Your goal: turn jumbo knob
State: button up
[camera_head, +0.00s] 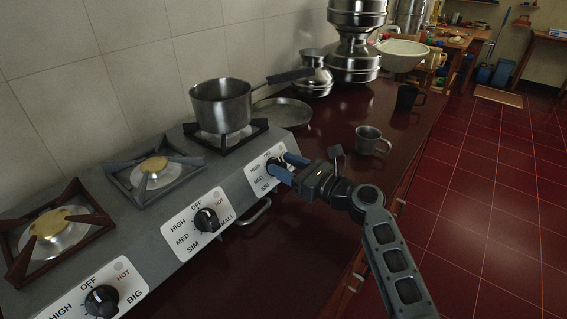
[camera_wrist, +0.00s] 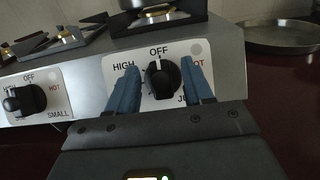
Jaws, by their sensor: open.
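The jumbo knob (camera_wrist: 161,77) is black and sits on a white label plate on the stove's sloped front. Its pointer is up toward OFF. The plate reads HIGH and HOT, with "JU" partly hidden at the lower right. My gripper (camera_wrist: 162,88) is open, with one blue finger on each side of this knob. I cannot tell whether either finger touches it. In the head view my gripper (camera_head: 286,167) reaches from the right to the knob at the stove's right end and partly hides it.
The small knob (camera_head: 206,219) and the big knob (camera_head: 101,301) are further left on the stove front. A steel saucepan (camera_head: 221,104) stands on the right burner. A metal mug (camera_head: 369,141) and a plate (camera_head: 283,112) are on the dark red counter.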

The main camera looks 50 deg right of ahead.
jog(key=shift+w, duration=0.4)
jog(key=shift+c, duration=0.3)
grip_shut()
